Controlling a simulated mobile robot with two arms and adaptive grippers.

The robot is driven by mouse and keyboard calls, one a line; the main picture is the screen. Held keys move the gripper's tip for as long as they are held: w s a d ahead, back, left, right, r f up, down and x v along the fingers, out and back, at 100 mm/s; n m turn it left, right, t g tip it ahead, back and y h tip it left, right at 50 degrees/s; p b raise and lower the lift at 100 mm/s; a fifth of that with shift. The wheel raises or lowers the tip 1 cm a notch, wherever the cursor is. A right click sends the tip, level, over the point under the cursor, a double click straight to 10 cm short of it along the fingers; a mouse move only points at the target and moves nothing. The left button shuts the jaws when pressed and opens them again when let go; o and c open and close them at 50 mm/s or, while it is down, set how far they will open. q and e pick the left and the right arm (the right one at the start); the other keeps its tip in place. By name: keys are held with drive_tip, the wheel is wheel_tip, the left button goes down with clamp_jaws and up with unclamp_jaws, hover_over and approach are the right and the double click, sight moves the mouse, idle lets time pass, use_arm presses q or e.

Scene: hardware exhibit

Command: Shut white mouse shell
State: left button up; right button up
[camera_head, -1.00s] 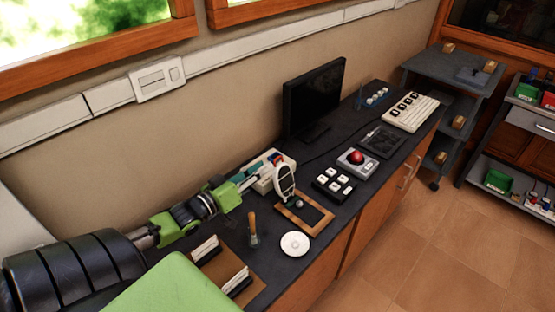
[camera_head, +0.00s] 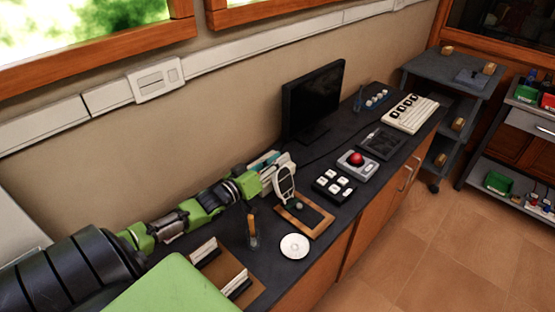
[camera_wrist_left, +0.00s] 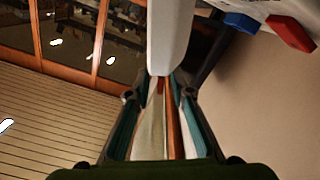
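The white mouse shell (camera_head: 285,184) stands raised, nearly upright, at the back edge of a wood-framed dark pad (camera_head: 311,211), with a small ball (camera_head: 299,206) in front of it. Its rim is white and its inside looks dark. My left gripper (camera_head: 270,175) is just behind and left of the shell, its fingers partly hidden. In the left wrist view the fingers (camera_wrist_left: 162,84) are parted, with teal inner faces. A white edge, likely the shell (camera_wrist_left: 170,35), stands right at their tips; I cannot tell whether they touch. My right gripper is out of view.
A white disc (camera_head: 295,246), a brown-handled tool (camera_head: 251,228) and a brown rack (camera_head: 210,270) lie nearer on the dark bench. To the right are a black button pad (camera_head: 333,186), a red trackball (camera_head: 356,159), a keyboard (camera_head: 410,113) and a monitor (camera_head: 313,98).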

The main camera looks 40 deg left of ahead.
use_arm(q)
drive_tip(key=c, duration=0.5)
clamp_jaws()
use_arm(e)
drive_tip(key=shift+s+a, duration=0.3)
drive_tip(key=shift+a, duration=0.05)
use_arm(q)
drive_tip(key=d+m+p, duration=0.1)
drive_tip(key=d, duration=0.1)
drive_tip(key=d+m+p, duration=0.3)
drive_tip(key=shift+s+d+r, duration=0.25)
drive_tip(key=shift+d+r, duration=0.05)
drive_tip(key=shift+r, duration=0.1)
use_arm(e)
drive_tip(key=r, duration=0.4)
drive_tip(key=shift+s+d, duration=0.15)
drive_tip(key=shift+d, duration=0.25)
